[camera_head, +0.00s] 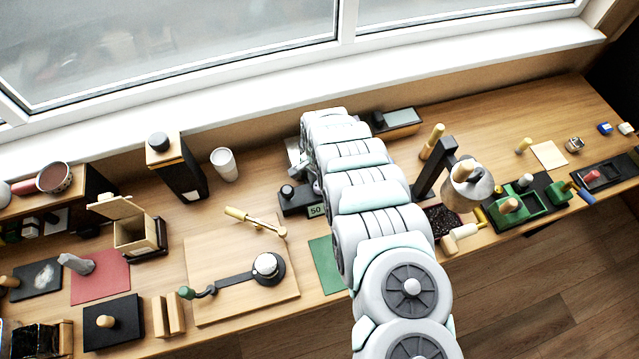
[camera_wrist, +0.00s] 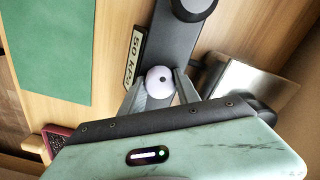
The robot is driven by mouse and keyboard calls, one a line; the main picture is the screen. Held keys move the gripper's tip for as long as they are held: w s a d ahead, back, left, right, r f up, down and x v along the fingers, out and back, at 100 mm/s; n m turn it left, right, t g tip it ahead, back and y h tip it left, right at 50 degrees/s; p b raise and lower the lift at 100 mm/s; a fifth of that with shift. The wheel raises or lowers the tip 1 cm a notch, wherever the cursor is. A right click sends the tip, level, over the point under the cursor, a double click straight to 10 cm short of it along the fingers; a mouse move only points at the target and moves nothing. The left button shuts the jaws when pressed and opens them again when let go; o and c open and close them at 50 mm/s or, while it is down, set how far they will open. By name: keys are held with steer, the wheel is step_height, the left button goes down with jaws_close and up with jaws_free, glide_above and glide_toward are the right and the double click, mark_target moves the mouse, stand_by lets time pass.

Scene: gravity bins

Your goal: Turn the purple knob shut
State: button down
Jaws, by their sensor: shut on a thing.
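The purple knob (camera_wrist: 160,80) shows in the wrist view as a pale lavender round cap with a dark dot at its centre. It sits on a dark grey block (camera_wrist: 180,45) with a "50 kPa"-like label (camera_wrist: 135,55) along its side. My gripper (camera_wrist: 161,86) is shut on the knob, with one grey finger on each side of it. In the head view the dark block (camera_head: 293,204) stands left of my arm, with a black round part (camera_head: 287,191) on top. The knob and my gripper's fingers are hidden there behind my arm.
A green mat (camera_wrist: 48,50) lies beside the block in the wrist view. A metal plate (camera_wrist: 240,85) is on the other side. In the head view a wooden board (camera_head: 215,295) with a crank stands left of the block, and a lamp (camera_head: 465,190) to the right of my arm.

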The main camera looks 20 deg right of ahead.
steer(key=n, duration=0.6)
steer(key=shift+n+p, duration=0.3)
steer(key=shift+p, duration=0.05)
steer(key=shift+f+n, duration=0.1)
steer(key=shift+n, duration=1.1)
steer(key=n, duration=0.3)
steer(key=shift+n, duration=0.3)
steer(key=c, duration=1.1)
jaws_free()
